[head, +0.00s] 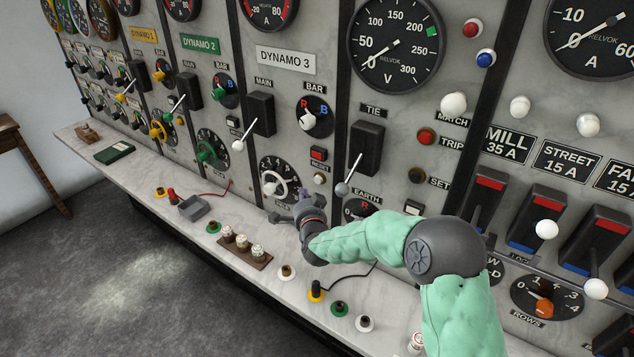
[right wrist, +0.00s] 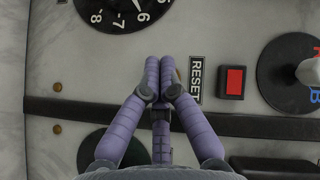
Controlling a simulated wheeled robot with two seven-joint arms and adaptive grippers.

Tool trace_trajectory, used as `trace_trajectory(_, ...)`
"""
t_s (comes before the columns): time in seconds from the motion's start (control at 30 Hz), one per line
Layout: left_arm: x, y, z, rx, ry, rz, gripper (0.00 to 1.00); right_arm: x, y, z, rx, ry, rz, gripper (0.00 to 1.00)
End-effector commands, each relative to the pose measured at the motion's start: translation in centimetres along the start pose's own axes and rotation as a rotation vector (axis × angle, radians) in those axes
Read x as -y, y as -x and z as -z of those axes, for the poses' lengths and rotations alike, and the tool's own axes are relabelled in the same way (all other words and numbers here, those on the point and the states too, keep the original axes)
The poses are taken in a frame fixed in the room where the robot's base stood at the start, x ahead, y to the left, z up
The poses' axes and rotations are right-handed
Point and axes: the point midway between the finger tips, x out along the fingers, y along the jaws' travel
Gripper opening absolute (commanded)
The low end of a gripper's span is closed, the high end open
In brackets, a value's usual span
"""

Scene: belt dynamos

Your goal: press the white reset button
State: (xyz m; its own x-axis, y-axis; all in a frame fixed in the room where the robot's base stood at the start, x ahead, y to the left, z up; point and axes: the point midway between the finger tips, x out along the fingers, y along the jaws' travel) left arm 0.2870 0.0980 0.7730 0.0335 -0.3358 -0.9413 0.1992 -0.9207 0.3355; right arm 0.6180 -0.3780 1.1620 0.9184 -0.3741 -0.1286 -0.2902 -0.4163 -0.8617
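The reset button (head: 320,178) is a small pale round button in the Dynamo 3 panel, under the red square button and the RESET label. My right gripper (head: 304,199) is just below and left of it in the head view, close in front of the panel. In the right wrist view, my right gripper (right wrist: 166,62) has its purple fingers drawn together at the tips, with nothing seen between them. The fingers hide most of the button beside the RESET label (right wrist: 196,80). Whether they touch it, I cannot tell. My left gripper is not in view.
A red square button (right wrist: 235,80) and the BAR knob (head: 313,117) are close by. The dial with a white handwheel (head: 277,184) is left of the button. The marble ledge (head: 222,262) below holds fuses on a wooden block (head: 244,250), a grey tray (head: 194,208) and several coloured terminals.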

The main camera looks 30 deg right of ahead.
Motion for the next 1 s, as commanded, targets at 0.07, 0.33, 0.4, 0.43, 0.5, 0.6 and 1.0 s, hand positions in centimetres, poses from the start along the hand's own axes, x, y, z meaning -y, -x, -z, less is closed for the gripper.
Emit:
trace_trajectory(0.07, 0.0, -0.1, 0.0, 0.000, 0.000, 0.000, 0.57, -0.4, -0.8, 0.8, -0.002, 0.002, -0.002, 0.00)
trace_trajectory(0.33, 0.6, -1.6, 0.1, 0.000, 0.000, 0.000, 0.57, -1.1, -2.4, 2.2, -0.001, 0.000, -0.001, 0.00)
trace_trajectory(0.4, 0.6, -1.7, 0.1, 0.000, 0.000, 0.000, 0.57, -1.2, -2.6, 2.4, -0.001, 0.001, 0.000, 0.00)
trace_trajectory(0.43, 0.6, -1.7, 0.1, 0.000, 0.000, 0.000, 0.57, -1.2, -2.6, 2.5, 0.000, 0.001, -0.001, 0.00)
trace_trajectory(0.5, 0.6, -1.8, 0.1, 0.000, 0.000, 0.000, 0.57, -1.1, -2.7, 2.6, 0.001, 0.001, -0.001, 0.00)
trace_trajectory(0.6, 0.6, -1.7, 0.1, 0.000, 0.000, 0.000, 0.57, -1.1, -2.8, 2.6, 0.001, 0.002, 0.000, 0.00)
trace_trajectory(1.0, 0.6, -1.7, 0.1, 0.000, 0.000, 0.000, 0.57, -1.1, -2.7, 2.6, 0.001, 0.001, -0.001, 0.00)
